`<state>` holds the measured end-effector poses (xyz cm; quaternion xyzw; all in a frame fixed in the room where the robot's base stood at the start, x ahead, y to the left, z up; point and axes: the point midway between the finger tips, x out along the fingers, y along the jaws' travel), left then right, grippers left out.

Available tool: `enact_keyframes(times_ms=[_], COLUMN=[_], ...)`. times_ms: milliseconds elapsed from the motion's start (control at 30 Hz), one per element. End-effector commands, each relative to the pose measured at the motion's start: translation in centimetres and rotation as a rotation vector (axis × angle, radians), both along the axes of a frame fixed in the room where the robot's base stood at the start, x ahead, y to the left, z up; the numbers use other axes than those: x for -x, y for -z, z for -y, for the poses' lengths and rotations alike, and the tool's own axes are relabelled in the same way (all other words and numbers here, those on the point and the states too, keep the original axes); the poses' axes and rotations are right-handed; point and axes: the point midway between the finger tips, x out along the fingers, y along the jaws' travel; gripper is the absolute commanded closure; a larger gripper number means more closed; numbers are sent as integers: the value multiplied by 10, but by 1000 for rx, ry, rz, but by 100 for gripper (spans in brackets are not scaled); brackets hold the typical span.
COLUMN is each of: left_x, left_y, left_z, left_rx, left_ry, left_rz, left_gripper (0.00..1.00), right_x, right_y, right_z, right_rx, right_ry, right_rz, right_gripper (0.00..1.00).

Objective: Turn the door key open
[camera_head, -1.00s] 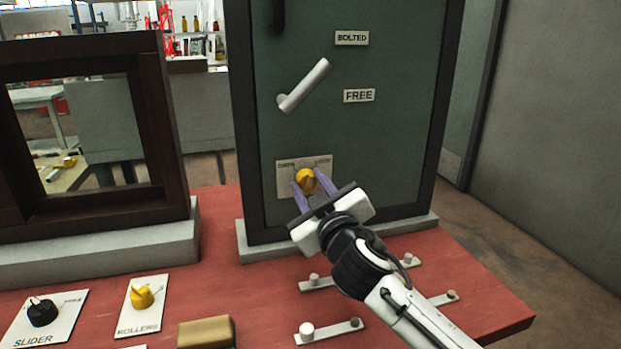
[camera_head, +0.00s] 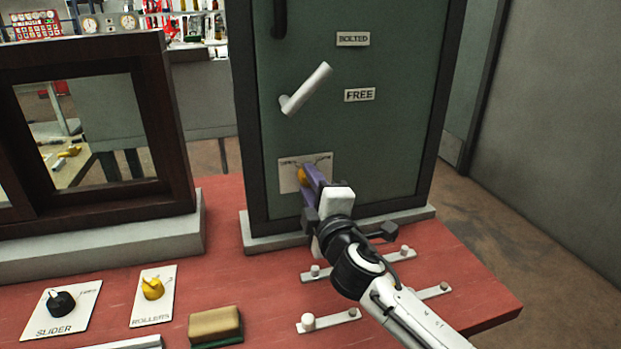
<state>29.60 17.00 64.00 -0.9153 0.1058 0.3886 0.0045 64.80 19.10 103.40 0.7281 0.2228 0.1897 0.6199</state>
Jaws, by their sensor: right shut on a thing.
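The yellow door key (camera_head: 301,174) sits on a pale label plate (camera_head: 289,184) low on the green door (camera_head: 400,150). My right gripper (camera_head: 307,178) is shut on the key, with its purple fingers rolled so that one lies over the other. The fingers hide most of the key, so its exact angle is hard to read. The plate's small lettering is too blurred to read. My left gripper is not in view.
A white lever handle (camera_head: 306,88) is on the door above the key, near the BOLTED (camera_head: 353,38) and FREE (camera_head: 360,95) labels. Low rails with pegs (camera_head: 330,320) lie under my right arm. SLIDER (camera_head: 62,302) and ROLLERS (camera_head: 153,288) knobs and a tan block (camera_head: 215,323) are at left.

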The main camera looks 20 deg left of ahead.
Motion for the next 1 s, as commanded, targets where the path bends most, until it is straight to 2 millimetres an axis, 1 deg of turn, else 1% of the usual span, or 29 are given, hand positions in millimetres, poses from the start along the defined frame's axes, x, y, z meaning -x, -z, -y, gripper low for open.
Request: enact_keyframes(times_ms=[100, 333, 900, 933, 1000], left_x=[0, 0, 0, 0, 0], left_y=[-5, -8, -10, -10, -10], left_z=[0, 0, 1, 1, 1], left_rx=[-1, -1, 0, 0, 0], left_ry=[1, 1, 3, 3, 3], left_rz=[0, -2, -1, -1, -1], left_gripper=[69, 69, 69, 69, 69], right_x=[0, 0, 0, 0, 0], right_y=[0, 1, 1, 1, 1], right_z=[0, 0, 0, 0, 0], right_rx=[56, 124, 148, 148, 148], right_ry=[0, 0, 0, 0, 0], right_rz=[37, 83, 100, 100, 100], right_gripper=[93, 93, 93, 67, 55])
